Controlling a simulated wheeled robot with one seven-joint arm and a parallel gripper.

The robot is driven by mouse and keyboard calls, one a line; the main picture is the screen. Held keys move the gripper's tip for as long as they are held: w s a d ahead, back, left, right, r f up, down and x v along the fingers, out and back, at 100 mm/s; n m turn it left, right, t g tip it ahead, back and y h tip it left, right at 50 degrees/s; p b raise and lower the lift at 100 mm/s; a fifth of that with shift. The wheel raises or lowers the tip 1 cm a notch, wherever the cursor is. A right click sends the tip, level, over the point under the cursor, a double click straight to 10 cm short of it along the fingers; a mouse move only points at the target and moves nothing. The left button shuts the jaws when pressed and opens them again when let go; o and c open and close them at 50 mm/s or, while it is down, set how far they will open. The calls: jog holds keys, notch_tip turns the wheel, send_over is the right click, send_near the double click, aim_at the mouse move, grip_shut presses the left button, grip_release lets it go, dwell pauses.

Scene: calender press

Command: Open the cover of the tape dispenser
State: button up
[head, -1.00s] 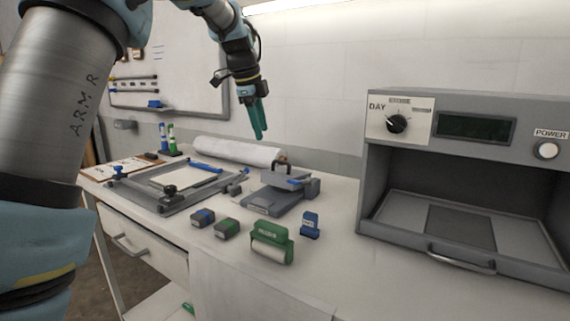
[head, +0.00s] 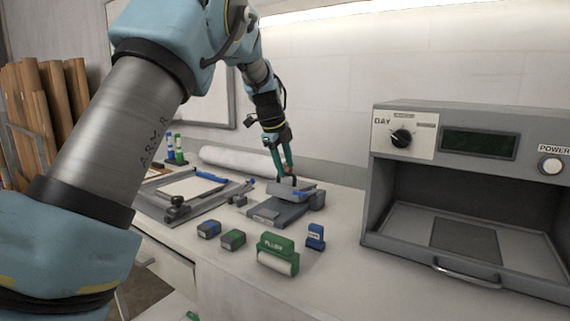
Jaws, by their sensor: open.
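A low grey device (head: 275,213) with a raised cover plate (head: 283,190), a blue strip and a dark handle stands at the middle back of the bench. I take it for the tape dispenser, though no label is readable.
A grey framed board (head: 190,193) lies left, a white roll (head: 235,157) behind. A large grey cabinet (head: 466,185) bounds the right.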

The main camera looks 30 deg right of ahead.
jog(key=shift+d+f, duration=0.15)
jog(key=shift+f, duration=0.2)
jog(key=shift+c, duration=0.3)
grip_shut()
dwell(1.0)
